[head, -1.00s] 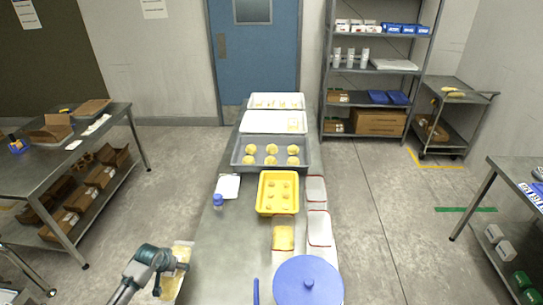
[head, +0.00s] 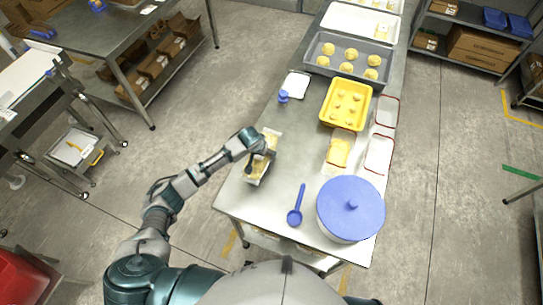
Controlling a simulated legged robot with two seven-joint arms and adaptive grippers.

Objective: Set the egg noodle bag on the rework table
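A pale bag with yellow contents (head: 255,173), which looks like the egg noodle bag, is at the left edge of the long steel table (head: 285,180). My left gripper (head: 262,158) is right at this bag, its dark fingers across the middle. The fingers overlap the bag, so I cannot tell whether they are closed on it, or whether it rests on the steel or is slightly raised. My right gripper is not in view. No label marks the rework table; a steel table (head: 125,35) with cardboard boxes stands at the upper left.
The long table also holds a white pot with a blue lid (head: 350,205), a blue ladle (head: 296,212), another yellow-filled pack (head: 339,152), a yellow tray (head: 328,118), red-rimmed containers (head: 379,153) and a grey tray (head: 312,60). A cart (head: 50,125) stands left. Open floor lies between.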

